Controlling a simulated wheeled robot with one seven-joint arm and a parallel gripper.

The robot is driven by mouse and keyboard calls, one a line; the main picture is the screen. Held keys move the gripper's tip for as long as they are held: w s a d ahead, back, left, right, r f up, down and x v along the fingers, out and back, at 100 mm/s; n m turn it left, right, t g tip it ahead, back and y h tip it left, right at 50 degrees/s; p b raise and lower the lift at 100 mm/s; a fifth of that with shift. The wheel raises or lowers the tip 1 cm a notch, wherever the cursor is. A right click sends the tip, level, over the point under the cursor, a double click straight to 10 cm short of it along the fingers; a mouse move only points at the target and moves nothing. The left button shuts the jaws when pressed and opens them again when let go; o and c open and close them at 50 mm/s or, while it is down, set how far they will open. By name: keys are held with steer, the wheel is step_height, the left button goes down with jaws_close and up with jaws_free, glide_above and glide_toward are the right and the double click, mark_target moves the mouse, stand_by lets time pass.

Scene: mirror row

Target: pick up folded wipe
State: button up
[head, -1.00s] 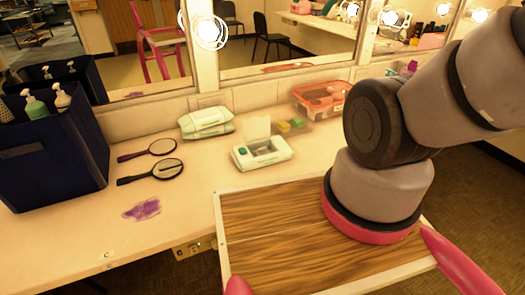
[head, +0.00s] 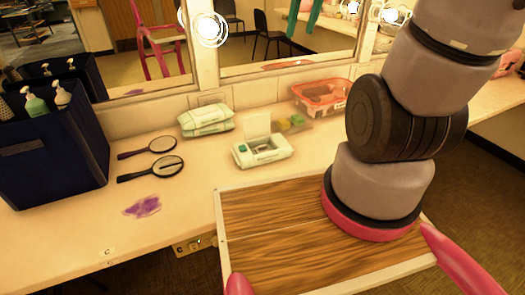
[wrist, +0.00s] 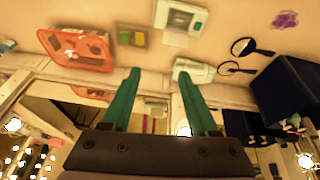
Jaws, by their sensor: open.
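My gripper (wrist: 159,73) shows in the wrist view with two teal fingers apart and nothing between them; in the head view it is out of frame. No single folded wipe shows clearly. A white-green wipes pack (head: 207,121) lies on the counter by the mirror wall; it also shows just beyond the right fingertip in the wrist view (wrist: 194,70). An open white box with a raised lid (head: 262,151) stands in front of it, also in the wrist view (wrist: 180,18). Its contents are too small to tell. Yellow and green blocks (head: 290,122) sit beside it.
A red basket (head: 322,97) stands right of the blocks. Two black hand mirrors (head: 150,169) and a purple smear (head: 142,207) lie left on the counter (head: 185,205). A dark blue bin (head: 50,150) with spray bottles stands far left. Wall mirrors (head: 285,40) line the back.

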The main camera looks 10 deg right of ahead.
steer(key=w+f+n+g, duration=0.2)
steer(key=w+f+n, duration=0.3)
steer(key=f, duration=0.3)
steer(key=n+g+y, duration=0.3)
steer(key=n+y, duration=0.1)
steer(key=n, duration=0.8)
glide_toward(264, 145)
steer(key=x, duration=0.4)
steer(key=shift+r, duration=0.1)
steer(key=shift+x, duration=3)
jaws_close()
steer(key=shift+d+r, duration=0.1)
step_height(264, 145, up, 18)
